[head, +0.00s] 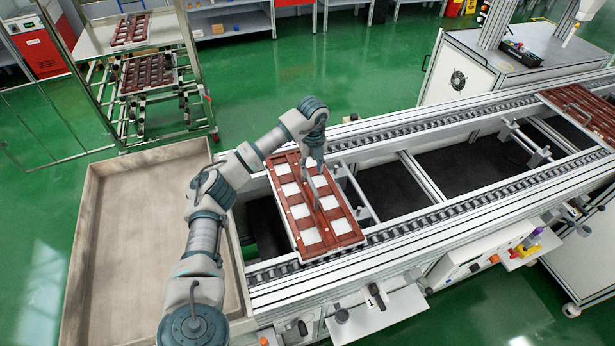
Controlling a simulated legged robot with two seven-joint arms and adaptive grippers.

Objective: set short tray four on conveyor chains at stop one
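A short red-brown tray (336,226) with two rows of white square inserts lies across the conveyor at its left end. Its near end is over the near chain (400,228) and its far end is by the far chain (390,133). I cannot tell whether it rests on both chains or is held just above them. My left gripper (317,203) points down at the tray's middle bar, with its fingers at the bar. Whether the fingers are closed on it is unclear. My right gripper is not in view.
Another red-brown tray (585,108) sits on the chains at the far right. A rack cart (172,35) at the upper left holds more trays. An empty beige bin (130,250) stands left of the conveyor. The chains between the two trays are clear.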

